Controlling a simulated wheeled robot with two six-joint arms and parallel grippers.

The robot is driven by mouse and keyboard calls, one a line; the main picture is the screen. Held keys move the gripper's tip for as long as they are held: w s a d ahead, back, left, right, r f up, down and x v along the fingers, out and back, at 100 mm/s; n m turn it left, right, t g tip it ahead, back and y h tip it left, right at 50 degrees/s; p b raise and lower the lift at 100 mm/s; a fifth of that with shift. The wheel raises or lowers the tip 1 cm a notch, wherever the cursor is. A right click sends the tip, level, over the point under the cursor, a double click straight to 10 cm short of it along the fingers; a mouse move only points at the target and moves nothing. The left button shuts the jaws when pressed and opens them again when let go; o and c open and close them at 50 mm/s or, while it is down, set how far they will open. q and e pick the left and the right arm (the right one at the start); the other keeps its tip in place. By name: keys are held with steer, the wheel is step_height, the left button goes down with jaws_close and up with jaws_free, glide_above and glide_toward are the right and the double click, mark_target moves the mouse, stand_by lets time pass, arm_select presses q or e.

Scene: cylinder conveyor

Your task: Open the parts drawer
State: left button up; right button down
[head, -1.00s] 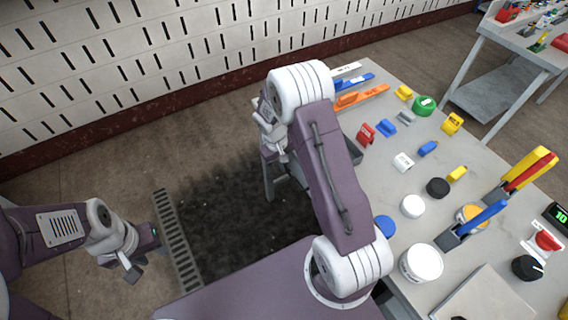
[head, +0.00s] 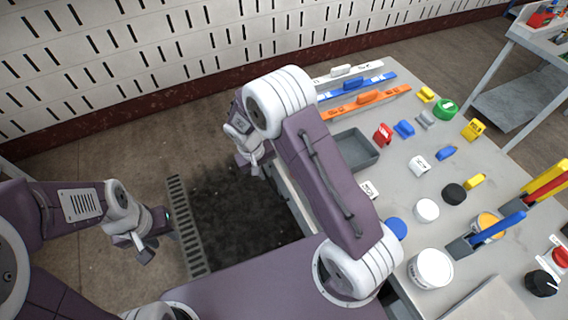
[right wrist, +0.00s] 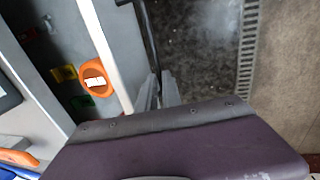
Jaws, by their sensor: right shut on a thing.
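The parts drawer (right wrist: 107,55) shows in the right wrist view, pulled out from under the bench. Its pale front edge runs down the picture and loose coloured parts lie inside. A dark bar handle (right wrist: 149,38) runs along its front. My right gripper (right wrist: 160,92) is shut on the handle. In the head view my right gripper (head: 252,168) is beside the bench's left edge; my own arm hides much of the drawer there. My left gripper (head: 144,252) hangs over the floor at the left, away from the drawer; its jaw gap is unclear.
The grey bench (head: 400,185) carries a grey tray (head: 356,149), coloured blocks, rulers and a white tub (head: 431,268). An orange round part (right wrist: 95,78) lies in the drawer. A floor grating (head: 186,230) and a dark floor patch lie left of the bench, with clear floor around.

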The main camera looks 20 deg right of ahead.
steer(key=s+a, duration=0.1)
steer(key=a, duration=1.2)
steer(key=shift+a+p, duration=0.2)
steer(key=shift+p, duration=0.25)
steer(key=c, duration=1.8)
jaws_free()
step_height(320, 180, up, 9)
steer(key=a, duration=0.1)
steer(key=shift+a+p, duration=0.3)
steer(key=shift+p, duration=0.15)
steer(key=shift+s, duration=0.1)
